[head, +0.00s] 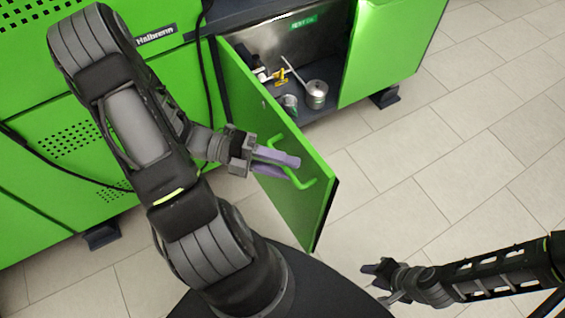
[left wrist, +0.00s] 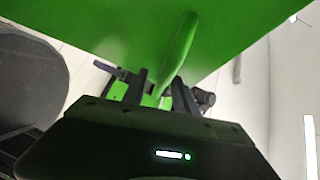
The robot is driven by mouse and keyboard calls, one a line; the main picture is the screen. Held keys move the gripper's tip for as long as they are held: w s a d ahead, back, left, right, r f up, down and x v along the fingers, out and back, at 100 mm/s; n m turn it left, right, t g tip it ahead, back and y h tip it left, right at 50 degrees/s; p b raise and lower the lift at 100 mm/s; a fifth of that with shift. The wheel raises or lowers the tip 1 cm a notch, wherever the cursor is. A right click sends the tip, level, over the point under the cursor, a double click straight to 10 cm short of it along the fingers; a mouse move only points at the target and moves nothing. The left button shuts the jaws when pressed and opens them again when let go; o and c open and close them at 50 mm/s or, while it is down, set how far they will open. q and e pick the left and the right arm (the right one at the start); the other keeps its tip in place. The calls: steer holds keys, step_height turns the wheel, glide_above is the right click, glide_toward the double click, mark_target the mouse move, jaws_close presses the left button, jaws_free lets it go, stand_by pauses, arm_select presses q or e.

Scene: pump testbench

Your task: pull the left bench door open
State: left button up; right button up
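The left bench door (head: 250,115) is a green panel standing swung out from the bench, with its cabinet open beside it. Its green bar handle (head: 311,183) faces my left arm; the handle also shows in the left wrist view (left wrist: 178,45). My left gripper (head: 284,165) is at the handle, its purple fingers hiding part of it. In the left wrist view its two dark fingers (left wrist: 160,82) stand apart with the handle running between them; firm contact is not visible. My right gripper (head: 372,282) is low at the right, fingers apart and empty, away from the door.
Inside the cabinet are a metal canister (head: 316,94), a smaller can (head: 290,102) and a yellow-marked part (head: 280,75). Another green door (head: 385,50) stands right of the opening. Tiled floor (head: 440,170) right of the door is clear.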

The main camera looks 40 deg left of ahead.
arm_select(q)
steer(key=shift+s+a, duration=0.15)
steer(key=shift+a, duration=0.3)
steer(key=p+v, duration=0.4)
steer(key=v, duration=0.3)
stand_by(0.4)
